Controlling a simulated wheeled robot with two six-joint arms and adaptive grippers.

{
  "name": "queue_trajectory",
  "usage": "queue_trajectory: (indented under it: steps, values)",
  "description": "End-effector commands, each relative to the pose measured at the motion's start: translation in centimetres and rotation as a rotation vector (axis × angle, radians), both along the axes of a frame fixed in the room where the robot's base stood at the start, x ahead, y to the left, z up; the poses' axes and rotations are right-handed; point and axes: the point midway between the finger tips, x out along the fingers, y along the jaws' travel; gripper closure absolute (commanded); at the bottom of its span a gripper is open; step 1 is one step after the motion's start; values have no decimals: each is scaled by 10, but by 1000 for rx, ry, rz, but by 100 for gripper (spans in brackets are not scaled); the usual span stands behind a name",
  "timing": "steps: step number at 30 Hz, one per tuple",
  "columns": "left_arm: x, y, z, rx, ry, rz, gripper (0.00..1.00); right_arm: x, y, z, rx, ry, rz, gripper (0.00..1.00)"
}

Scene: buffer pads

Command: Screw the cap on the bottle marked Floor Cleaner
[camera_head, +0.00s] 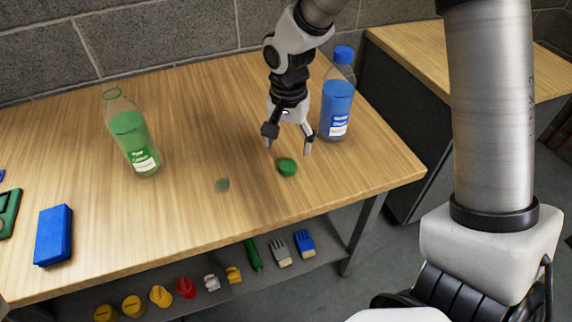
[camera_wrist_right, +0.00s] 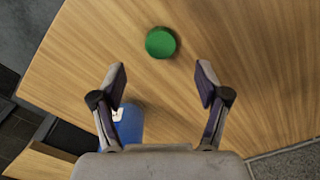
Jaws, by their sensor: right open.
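A clear bottle with green liquid and a green label (camera_head: 130,138) stands uncapped at the left of the table; its label is too small to read surely. A green cap (camera_head: 287,167) lies on the table near its front edge. My right gripper (camera_head: 289,147) is open and empty, just above and behind the cap. In the right wrist view the cap (camera_wrist_right: 160,42) lies beyond the open fingertips (camera_wrist_right: 161,82), roughly centred between them. A blue bottle with a blue cap (camera_head: 337,104) stands just right of the gripper. My left gripper is not in view.
The wooden table (camera_head: 210,110) is clear between the two bottles. A blue block (camera_head: 54,235) lies at the left front. A lower shelf holds several brushes and small coloured items (camera_head: 185,287).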

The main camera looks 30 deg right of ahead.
Motion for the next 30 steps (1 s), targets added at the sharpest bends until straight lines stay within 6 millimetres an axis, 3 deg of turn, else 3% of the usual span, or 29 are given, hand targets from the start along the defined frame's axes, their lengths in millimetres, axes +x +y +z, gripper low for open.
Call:
queue_trajectory:
  steps: [3, 12, 21, 30]
  values:
    - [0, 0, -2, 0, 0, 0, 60, 0, 0, -12, 0, 1, -1, 25]
    - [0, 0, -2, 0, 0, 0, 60, 0, 0, -16, 1, 1, -1, 25]
    - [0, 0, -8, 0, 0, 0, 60, 1, 1, -61, 1, 2, -1, 25]
    - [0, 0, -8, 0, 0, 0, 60, 1, 1, -64, 1, 0, 0, 25]
